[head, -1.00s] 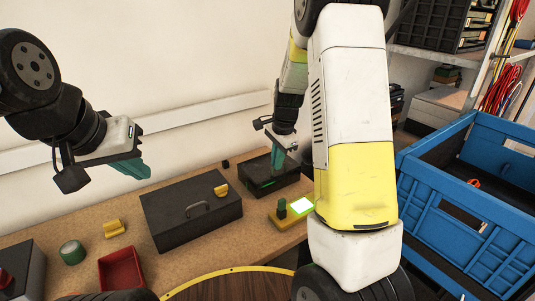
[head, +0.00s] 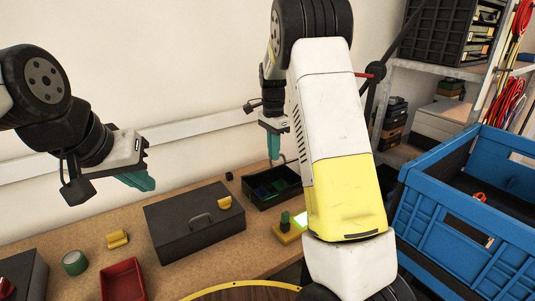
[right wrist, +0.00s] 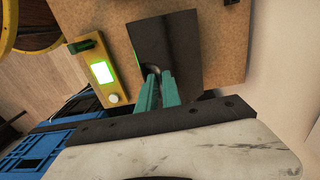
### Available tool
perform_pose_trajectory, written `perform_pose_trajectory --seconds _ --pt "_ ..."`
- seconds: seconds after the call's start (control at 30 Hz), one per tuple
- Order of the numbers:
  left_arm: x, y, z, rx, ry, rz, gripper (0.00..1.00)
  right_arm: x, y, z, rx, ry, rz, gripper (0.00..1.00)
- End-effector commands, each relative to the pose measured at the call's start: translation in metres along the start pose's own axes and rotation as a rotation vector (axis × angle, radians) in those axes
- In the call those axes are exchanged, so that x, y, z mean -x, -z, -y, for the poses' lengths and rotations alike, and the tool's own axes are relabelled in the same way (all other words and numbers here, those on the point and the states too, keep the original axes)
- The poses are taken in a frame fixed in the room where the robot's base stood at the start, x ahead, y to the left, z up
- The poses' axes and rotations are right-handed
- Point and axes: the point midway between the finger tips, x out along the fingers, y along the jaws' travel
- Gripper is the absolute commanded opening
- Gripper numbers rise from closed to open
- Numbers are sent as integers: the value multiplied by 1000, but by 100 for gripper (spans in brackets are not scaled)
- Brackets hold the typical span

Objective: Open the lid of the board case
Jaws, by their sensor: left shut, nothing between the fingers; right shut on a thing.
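The board case (head: 262,202) is a dark box at the back right of the bench. My arm hides part of the case in the head view, and I cannot tell the lid's full angle. My left gripper (head: 145,183) is shut and empty, raised over the left of the bench.
A closed dark case (head: 170,237) with a grey handle stands left of the board case. A yellow device with a lit green screen (head: 301,219) is in front. A red tray (head: 122,280), green tape roll (head: 74,262) and yellow piece (head: 117,239) lie left. A blue crate (head: 440,215) stands right.

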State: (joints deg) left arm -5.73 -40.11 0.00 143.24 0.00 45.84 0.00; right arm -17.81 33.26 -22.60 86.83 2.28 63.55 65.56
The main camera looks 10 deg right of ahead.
Motion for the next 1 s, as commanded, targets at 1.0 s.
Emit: perform_pose_trajectory --seconds 1.0 --pt "0 0 0 0 0 0 0 1 -6 7 7 1 7 31"
